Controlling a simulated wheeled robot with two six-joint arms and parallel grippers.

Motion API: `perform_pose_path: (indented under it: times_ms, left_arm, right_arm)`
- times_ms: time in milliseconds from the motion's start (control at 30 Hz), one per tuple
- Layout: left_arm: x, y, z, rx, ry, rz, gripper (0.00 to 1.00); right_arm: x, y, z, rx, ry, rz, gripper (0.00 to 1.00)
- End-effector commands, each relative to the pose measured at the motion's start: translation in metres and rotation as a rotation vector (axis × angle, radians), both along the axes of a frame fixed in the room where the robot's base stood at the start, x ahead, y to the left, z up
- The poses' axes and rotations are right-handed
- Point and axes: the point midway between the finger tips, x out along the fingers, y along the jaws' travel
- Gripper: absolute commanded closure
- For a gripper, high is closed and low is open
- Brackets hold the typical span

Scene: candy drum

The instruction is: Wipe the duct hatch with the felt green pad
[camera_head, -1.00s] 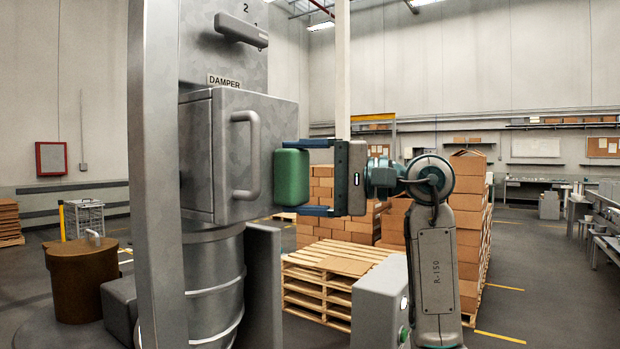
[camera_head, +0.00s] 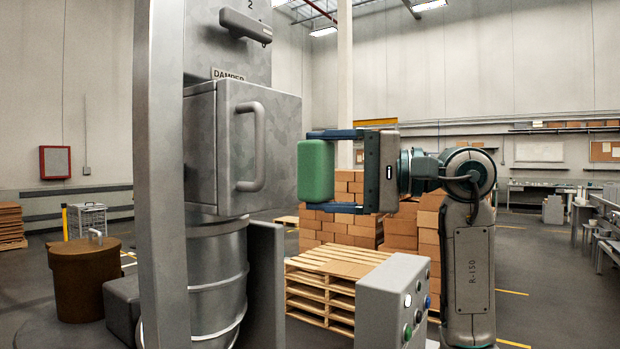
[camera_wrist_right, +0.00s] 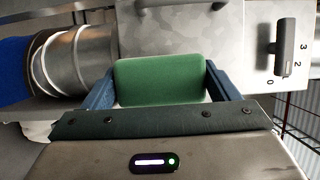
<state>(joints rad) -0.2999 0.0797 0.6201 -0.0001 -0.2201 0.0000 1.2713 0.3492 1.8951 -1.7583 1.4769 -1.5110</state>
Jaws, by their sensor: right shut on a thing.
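The felt green pad (camera_head: 316,171) is held upright between the two blue fingers of my right gripper (camera_head: 335,171). It also shows in the right wrist view (camera_wrist_right: 162,81), with a blue finger at each side. The duct hatch (camera_head: 222,150) is a grey metal box door with a bar handle (camera_head: 257,147) on the column at the left. In the head view the pad is to the right of the hatch, and a small gap shows between them. In the wrist view the hatch's metal face (camera_wrist_right: 195,40) lies beyond the pad. My left gripper is not in view.
A damper lever (camera_head: 245,26) sits above the hatch. A grey upright post (camera_head: 158,170) stands left of it. A grey button box (camera_head: 390,300) stands in front of a wooden pallet (camera_head: 330,270). Stacked cartons (camera_head: 400,225) stand behind my right gripper.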

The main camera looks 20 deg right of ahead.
Motion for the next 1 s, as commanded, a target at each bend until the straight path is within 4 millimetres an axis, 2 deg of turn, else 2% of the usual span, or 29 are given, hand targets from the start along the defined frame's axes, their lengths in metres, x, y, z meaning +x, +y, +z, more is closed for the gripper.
perform_pose_path:
  times_ms: [133,567,833,1000]
  left_arm:
    - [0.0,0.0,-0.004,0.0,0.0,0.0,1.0]
    - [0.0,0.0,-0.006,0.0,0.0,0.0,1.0]
    - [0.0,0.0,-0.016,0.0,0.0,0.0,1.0]
    - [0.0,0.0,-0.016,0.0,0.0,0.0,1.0]
  right_arm:
    - [-0.008,-0.005,-0.001,0.0,-0.001,0.0,0.37]
    - [-0.011,-0.008,-0.001,0.0,-0.001,0.0,0.37]
    - [-0.029,-0.023,-0.002,-0.001,-0.002,-0.001,0.37]
    - [-0.033,-0.025,0.0,0.0,0.001,0.001,0.37]
